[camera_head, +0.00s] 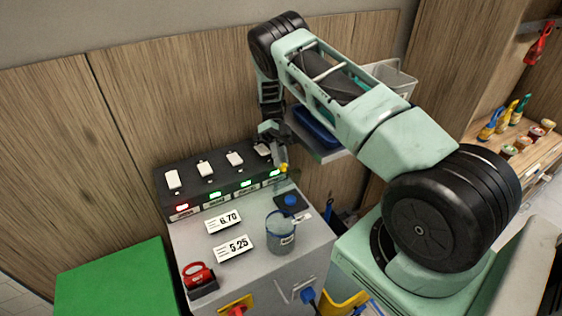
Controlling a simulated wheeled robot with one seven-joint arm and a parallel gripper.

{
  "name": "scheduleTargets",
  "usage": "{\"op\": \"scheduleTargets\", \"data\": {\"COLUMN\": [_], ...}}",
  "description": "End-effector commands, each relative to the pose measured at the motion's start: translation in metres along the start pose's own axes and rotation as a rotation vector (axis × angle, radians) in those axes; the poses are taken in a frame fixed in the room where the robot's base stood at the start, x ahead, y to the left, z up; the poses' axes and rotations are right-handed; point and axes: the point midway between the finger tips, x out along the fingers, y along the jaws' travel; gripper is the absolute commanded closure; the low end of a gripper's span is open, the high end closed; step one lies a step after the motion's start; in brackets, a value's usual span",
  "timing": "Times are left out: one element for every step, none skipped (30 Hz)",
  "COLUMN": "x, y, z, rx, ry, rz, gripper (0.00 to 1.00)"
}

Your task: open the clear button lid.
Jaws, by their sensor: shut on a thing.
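My gripper (280,156) hangs above the back right of the grey machine top, by the right end of the dark switch panel (222,182). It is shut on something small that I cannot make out. A yellow tip (284,168) shows at its lower end. A blue button (290,200) on a dark square base sits just below and in front of the gripper. A clear cylinder (281,237) with a blue rim and a small label stands upright in front of the button, apart from the gripper. I cannot tell for certain which clear part is the button lid.
The panel carries several white switches and lit red and green displays. A red-handled device (198,276) stands front left. A blue tray (317,128) is behind my arm. A wooden wall closes the back.

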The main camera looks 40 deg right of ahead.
Motion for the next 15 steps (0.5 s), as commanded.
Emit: {"op": "scheduleTargets", "data": {"x": [0.0004, 0.0003, 0.0003, 0.0003, 0.0003, 0.0003, 0.0003, 0.0003, 0.0003, 0.0004, 0.0003, 0.0003, 0.0003, 0.0003, 0.0002], "y": [-0.0006, -0.0005, -0.0005, -0.0004, -0.0004, -0.0004, -0.0004, -0.0004, -0.0004, -0.0005, -0.0004, -0.0004, -0.0004, -0.0003, -0.0003], "z": [0.0012, 0.0012, 0.0011, 0.0010, 0.0010, 0.0010, 0.0010, 0.0009, 0.0009, 0.0009, 0.0009, 0.0007, 0.0007, 0.0006, 0.0005], "rx": [-0.001, 0.000, 0.000, -0.001, -0.001, -0.001, -0.001, -0.001, -0.001, -0.001, -0.001, -0.001, -0.001, 0.000, 0.000], "ry": [-0.002, -0.001, -0.001, -0.001, -0.001, -0.001, -0.001, -0.001, -0.001, -0.001, -0.001, -0.001, -0.001, -0.001, -0.001], "rz": [-0.001, -0.001, -0.001, -0.001, -0.001, -0.001, -0.001, -0.001, -0.001, -0.001, -0.001, -0.001, -0.001, 0.000, 0.000], "gripper": [1.00, 1.00, 1.00, 1.00, 1.00, 1.00, 1.00, 1.00, 1.00, 0.67, 0.59, 0.53, 0.53, 0.53, 0.53]}}
